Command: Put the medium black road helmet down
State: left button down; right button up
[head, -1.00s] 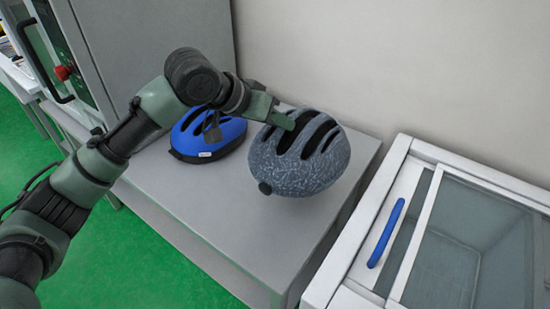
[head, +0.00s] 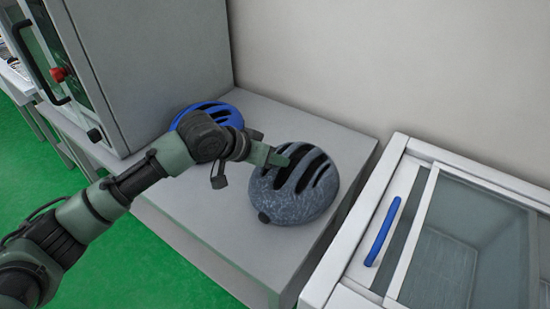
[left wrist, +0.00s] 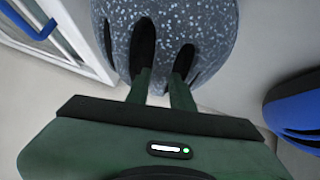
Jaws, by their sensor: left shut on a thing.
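The road helmet (head: 305,196) is dark grey-black with pale speckles and long vents, at the right part of the grey table. My left gripper (head: 277,159) is shut on it, with its fingers in the vents at its upper left side. In the left wrist view the speckled helmet (left wrist: 190,30) fills the top, and the two fingers of my left gripper (left wrist: 163,85) reach into two of its vents. The helmet is on or very close to the tabletop; I cannot tell whether it touches. My right gripper is not in view.
A blue helmet (head: 222,112) lies behind my left wrist, partly hidden; it also shows in the left wrist view (left wrist: 295,115). The grey table (head: 225,235) has free room at its front. A white glass-topped case with a blue handle (head: 383,232) stands right. A grey cabinet (head: 160,60) stands left.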

pick_arm(q)
jog(key=c, duration=1.2)
grip_release()
jog(key=shift+s+a+r, duration=0.15)
jog(key=shift+a+r, duration=0.05)
jog(key=shift+r, duration=0.1)
jog(key=v, duration=1.1)
jog(key=shift+r, duration=0.2)
